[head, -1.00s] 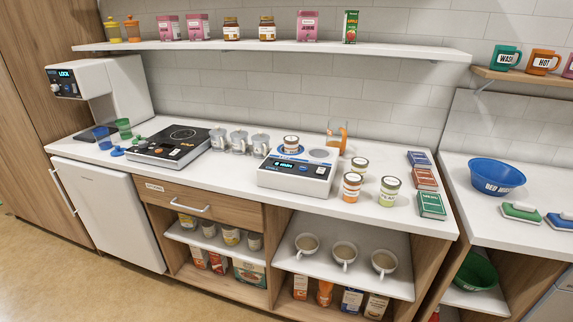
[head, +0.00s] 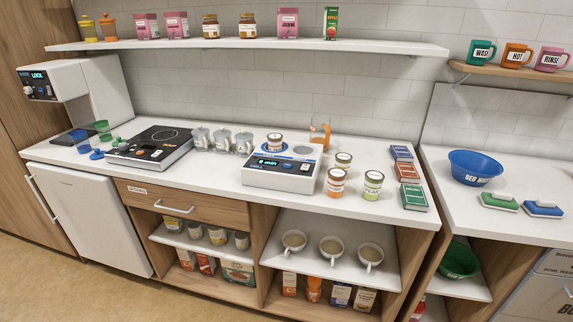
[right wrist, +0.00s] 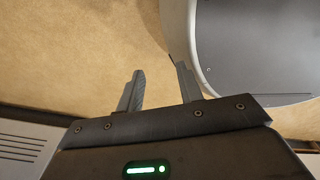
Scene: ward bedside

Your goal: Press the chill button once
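No button labelled chill can be read in these frames. A white dispenser (head: 85,95) at the left end of the counter has a dark panel reading "LOCK" (head: 38,76) with a knob and small buttons. A white appliance with a blue-green display (head: 283,174) sits mid-counter, with small controls on its front too small to read. A black hot plate (head: 150,147) also has a small display and buttons. My right gripper (right wrist: 158,88) shows in the right wrist view with its two fingers apart and nothing between them, above the tan floor. My left gripper is not in view.
The white counter (head: 230,183) holds cups, jars and boxes. A shelf (head: 250,44) runs above it. A second counter at right holds a blue bowl (head: 475,166) and brushes. A white fridge door (head: 85,218) and open shelves are below. The floor in front is clear.

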